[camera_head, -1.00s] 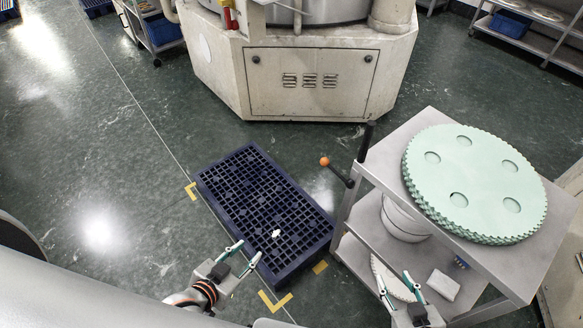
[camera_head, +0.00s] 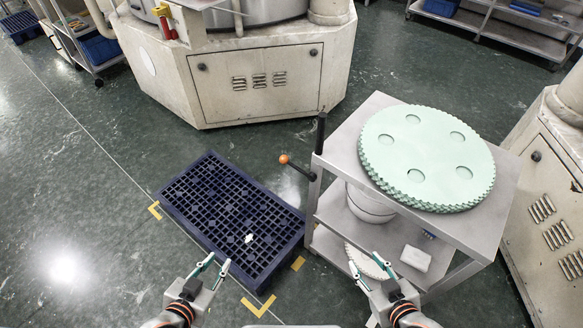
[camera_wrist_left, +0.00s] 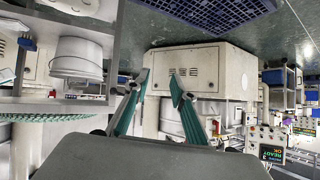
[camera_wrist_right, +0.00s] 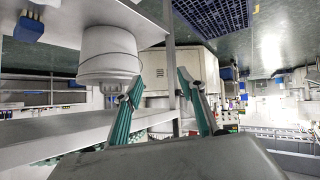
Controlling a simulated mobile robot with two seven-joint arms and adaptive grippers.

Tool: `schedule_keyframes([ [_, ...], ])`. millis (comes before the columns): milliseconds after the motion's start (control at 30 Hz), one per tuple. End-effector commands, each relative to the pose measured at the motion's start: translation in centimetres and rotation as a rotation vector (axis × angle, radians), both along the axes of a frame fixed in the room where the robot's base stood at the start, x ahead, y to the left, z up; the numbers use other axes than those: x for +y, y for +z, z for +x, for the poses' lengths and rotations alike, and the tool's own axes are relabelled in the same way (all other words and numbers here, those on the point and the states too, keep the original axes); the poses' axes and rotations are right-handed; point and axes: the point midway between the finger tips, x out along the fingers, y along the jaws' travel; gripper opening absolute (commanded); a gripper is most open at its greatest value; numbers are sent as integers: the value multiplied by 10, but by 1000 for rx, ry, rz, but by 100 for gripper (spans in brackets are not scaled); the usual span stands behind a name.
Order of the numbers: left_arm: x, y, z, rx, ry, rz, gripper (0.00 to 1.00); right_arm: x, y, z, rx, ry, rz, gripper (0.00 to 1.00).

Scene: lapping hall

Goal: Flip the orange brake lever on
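The brake lever (camera_head: 298,167) is a dark rod with an orange ball at its end. It sticks out to the left from the near-left post of the grey cart (camera_head: 335,150), below the cart's black upright handle. My left gripper (camera_head: 214,265) is open and empty, left of the lever and nearer to me, in front of the dark blue pallet. My right gripper (camera_head: 369,265) is open and empty, near the cart's lower shelf and right of the lever. Both also show open in the left wrist view (camera_wrist_left: 159,76) and the right wrist view (camera_wrist_right: 160,78). The lever is not clear in the wrist views.
A dark blue grid pallet (camera_head: 180,205) lies on the floor left of the cart, with yellow corner marks. Green toothed discs (camera_head: 425,150) lie on the cart top. A white bucket (camera_head: 370,203) stands below. A large machine (camera_head: 260,85) stands behind; another cabinet (camera_head: 550,215) is at right.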

Motion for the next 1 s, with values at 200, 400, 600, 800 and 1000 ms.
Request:
schedule_keyframes([
  [200, -14, 9, 35, -90, -64, 36, 0, 0, -16, 1, -3, 1, -4, 40],
  [400, -49, 36, 102, -297, -216, 140, 0, -2, -46, 5, -12, 5, -18, 40],
  [600, -86, 62, 150, -502, -371, 274, 0, -6, -71, 12, -27, 6, -34, 40],
  [800, -117, 73, 176, -668, -502, 405, 0, -11, -107, 3, 1, 10, -55, 40],
  [1000, -135, 76, 187, -767, -582, 494, 0, -13, -129, -7, 30, 20, -68, 40],
])
